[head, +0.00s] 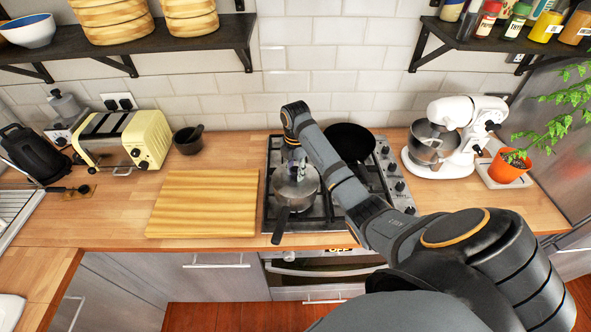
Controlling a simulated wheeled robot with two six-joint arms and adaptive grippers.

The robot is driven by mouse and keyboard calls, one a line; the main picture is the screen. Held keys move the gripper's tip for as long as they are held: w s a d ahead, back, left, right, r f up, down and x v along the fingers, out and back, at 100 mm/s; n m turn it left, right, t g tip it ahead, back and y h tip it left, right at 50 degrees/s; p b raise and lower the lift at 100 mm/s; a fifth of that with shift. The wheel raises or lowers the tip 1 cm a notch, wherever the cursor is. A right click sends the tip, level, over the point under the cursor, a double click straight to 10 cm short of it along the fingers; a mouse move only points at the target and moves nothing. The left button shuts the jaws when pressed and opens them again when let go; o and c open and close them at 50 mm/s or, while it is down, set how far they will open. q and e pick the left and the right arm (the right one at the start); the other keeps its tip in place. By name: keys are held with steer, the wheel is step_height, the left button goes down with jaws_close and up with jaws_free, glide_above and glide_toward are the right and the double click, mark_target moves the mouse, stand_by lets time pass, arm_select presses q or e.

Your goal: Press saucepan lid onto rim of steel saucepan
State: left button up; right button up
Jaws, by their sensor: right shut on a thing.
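The steel saucepan (298,206) stands on the front left of the gas hob, with its dark handle pointing toward me over the hob's front edge. A round, greyish saucepan lid (303,184) shows at the top of the pan. I cannot tell whether it sits fully on the rim all round. My right gripper (292,170) points down from above at the middle of the lid and is shut on it, seemingly at the knob. The fingertips are small and partly blend with the lid. My left gripper is not in view.
A black frying pan (349,142) sits at the back right of the hob (271,212). A wooden board (203,203) lies left of it, with a toaster (125,138) and a dark mortar (188,140) behind. A white mixer (450,135) stands to the right.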

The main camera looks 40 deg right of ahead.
steer(key=o, duration=1.1)
steer(key=shift+o, duration=0.2)
